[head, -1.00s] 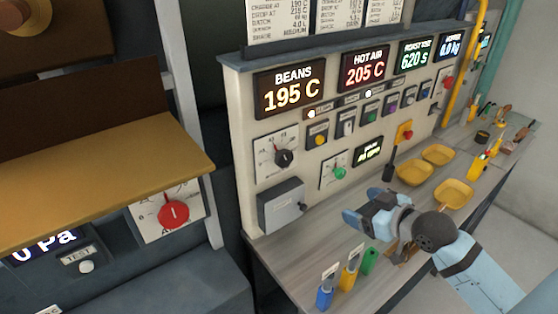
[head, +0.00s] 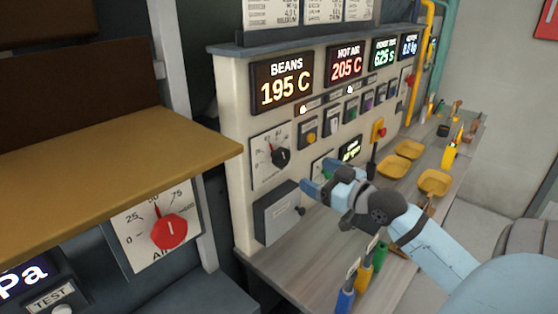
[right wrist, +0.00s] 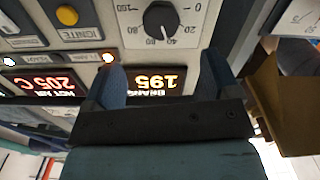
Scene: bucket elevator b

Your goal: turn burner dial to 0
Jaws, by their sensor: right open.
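The burner dial is a black knob (head: 280,157) on a white plate with a numbered scale, low on the panel under the BEANS display. It also shows upside down at the top of the right wrist view (right wrist: 160,22), beside the IGNITE button. Its pointer appears to be in the middle of the scale, around 40 to 60, not at 0. My right gripper (head: 318,180) is in front of the panel, right of and below the dial. In the right wrist view its two fingers (right wrist: 163,70) are apart with nothing between them. My left gripper is out of view.
A grey box (head: 277,212) juts from the panel below the dial. A tan shelf (head: 110,185) stands at left above a red AIR dial (head: 168,232). Yellow trays (head: 434,183) and coloured-handled tools are on the bench.

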